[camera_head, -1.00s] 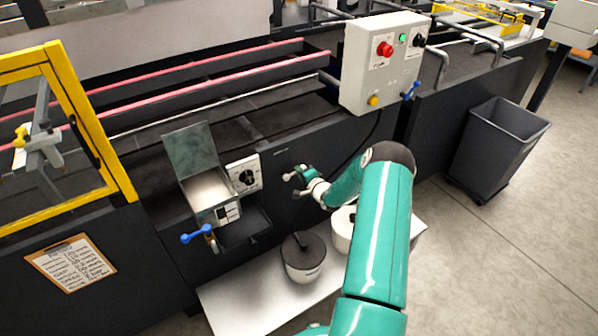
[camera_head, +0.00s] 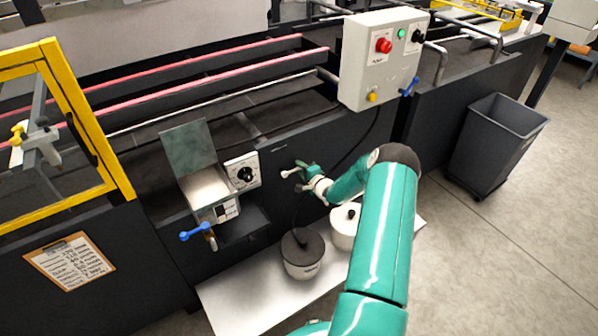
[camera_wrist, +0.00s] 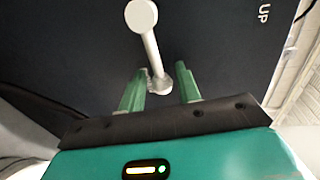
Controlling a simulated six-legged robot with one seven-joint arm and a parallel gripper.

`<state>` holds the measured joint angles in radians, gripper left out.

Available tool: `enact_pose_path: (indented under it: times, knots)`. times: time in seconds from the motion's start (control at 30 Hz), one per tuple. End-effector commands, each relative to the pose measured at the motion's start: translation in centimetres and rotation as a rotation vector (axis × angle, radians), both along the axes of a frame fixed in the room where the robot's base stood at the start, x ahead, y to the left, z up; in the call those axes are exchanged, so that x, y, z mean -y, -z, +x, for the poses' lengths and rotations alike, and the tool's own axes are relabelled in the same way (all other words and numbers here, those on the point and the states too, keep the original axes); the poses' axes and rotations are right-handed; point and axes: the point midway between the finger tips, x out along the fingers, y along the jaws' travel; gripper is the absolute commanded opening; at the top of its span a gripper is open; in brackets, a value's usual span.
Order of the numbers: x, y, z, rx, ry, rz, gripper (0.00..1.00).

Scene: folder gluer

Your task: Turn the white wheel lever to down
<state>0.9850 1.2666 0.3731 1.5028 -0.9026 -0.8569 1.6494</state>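The white wheel lever (camera_wrist: 150,45) is a pale rod with a round knob at its end, on a dark panel. In the wrist view its knob points toward the top of the picture, and its other end lies between my fingertips. My gripper (camera_wrist: 161,70) is open, with one green finger on each side of that end; I cannot tell whether either finger touches it. In the head view my gripper (camera_head: 304,174) is at the dark machine front, and the lever's small white end (camera_head: 287,173) shows just left of it. A white "UP" label (camera_wrist: 264,13) is on the panel.
A control box (camera_head: 382,60) with buttons hangs above right. An open metal box (camera_head: 207,187) with a blue-handled valve (camera_head: 194,233) is to the left.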

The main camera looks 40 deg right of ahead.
Motion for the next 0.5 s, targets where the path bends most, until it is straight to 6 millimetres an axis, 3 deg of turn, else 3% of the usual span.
enact_pose_path:
  times: [0.3,0.5]
  knots:
    - [-0.5,0.1,-0.2,-0.002,-0.008,0.002,0.33]
    - [-0.6,-0.4,-2.6,-0.003,-0.008,0.002,0.33]
